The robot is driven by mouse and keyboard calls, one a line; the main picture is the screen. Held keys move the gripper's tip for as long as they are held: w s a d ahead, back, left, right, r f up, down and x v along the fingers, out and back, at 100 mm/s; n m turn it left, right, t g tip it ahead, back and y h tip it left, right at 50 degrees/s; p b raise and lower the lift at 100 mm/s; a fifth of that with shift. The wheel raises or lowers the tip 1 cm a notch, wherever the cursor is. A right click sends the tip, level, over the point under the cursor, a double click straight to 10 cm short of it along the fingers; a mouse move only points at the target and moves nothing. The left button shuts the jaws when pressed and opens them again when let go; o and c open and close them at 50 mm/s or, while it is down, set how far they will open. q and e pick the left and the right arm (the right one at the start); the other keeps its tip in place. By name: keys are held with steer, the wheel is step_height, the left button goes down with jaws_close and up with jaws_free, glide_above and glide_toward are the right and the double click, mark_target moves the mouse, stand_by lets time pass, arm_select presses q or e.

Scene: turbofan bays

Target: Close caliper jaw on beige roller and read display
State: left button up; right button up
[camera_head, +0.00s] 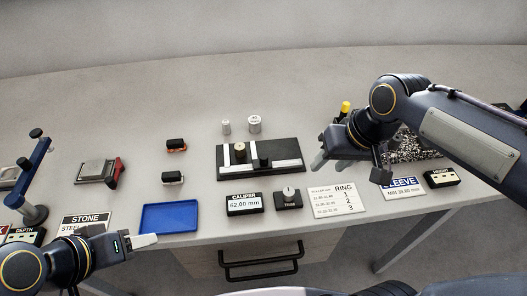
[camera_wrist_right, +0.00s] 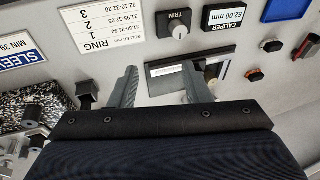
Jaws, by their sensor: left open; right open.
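The caliper board (camera_head: 288,172) is black with white bars, at mid-table. The beige roller (camera_head: 239,148) stands upright on its left part, apart from the black knob (camera_head: 264,161) of the jaw. The caliper display (camera_head: 244,205) in front reads 62.00 mm; it also shows in the right wrist view (camera_wrist_right: 228,16). My left gripper (camera_head: 120,238) is open at the front left, left of the blue tray.
A blue tray (camera_head: 147,218), trim knob box (camera_head: 288,198), ring card (camera_head: 337,201) and sleeve card (camera_head: 403,188) line the front edge. Two silver cylinders (camera_head: 254,124) stand behind the board. Two small dark blocks (camera_head: 173,178) sit left. The back of the table is clear.

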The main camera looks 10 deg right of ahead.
steer(key=w+a+n+g+h, duration=0.1)
steer(key=w+a, duration=0.4)
steer(key=w, duration=0.2)
steer(key=g+h+p, duration=0.1)
steer(key=h, duration=0.1)
glide_above(264, 156)
step_height(264, 156, down, 3)
steer(key=shift+s+f+n, duration=0.15)
steer(key=shift+f+n, duration=0.05)
steer(key=shift+n, duration=0.2)
steer(key=shift+a+f, duration=0.1)
steer(key=shift+f, duration=0.5)
step_height(264, 156, down, 7)
steer(key=shift+r, duration=0.1)
steer(key=shift+c, duration=0.4)
